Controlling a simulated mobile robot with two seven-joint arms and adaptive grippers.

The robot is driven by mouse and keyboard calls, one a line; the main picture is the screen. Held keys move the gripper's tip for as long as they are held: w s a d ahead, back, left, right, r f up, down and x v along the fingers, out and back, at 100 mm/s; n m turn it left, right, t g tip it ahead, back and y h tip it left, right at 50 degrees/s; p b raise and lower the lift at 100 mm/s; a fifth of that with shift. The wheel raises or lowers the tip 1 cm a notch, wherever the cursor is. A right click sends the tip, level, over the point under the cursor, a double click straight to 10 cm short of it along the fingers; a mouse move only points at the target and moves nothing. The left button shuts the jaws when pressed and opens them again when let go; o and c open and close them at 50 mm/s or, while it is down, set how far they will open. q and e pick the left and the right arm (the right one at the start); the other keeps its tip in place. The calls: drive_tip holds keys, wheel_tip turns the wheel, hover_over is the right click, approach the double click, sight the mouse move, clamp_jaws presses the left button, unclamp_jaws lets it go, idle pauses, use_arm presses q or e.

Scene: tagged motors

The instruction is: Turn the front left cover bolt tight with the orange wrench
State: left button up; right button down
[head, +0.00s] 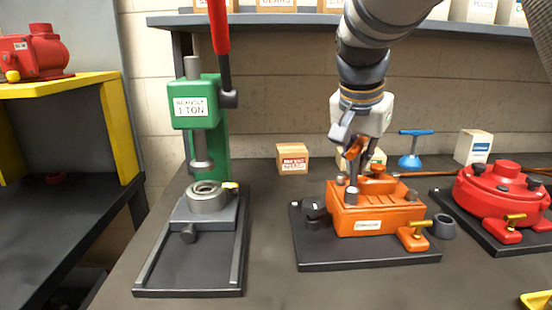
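An orange motor housing (376,217) sits on a black base plate (365,255), right of the middle of the head view. My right gripper (352,146) hangs over its left part, pointing down. It appears shut on the orange wrench (357,149), whose grey shaft runs down to a socket (352,196) at the housing's front left corner. The wrench looks close to upright. The front left cover bolt is hidden under or behind the socket, so I cannot tell whether they touch. My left gripper is out of view.
A green press (195,115) with a red lever stands left. A red round motor (500,190) sits on a plate at the right. A blue T-handled tool (414,150) and small boxes (292,158) stand behind. The front middle bench (270,285) is clear.

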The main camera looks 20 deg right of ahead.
sight(361, 138)
drive_tip(key=shift+a+r, duration=0.1)
drive_tip(key=shift+r, duration=3.2)
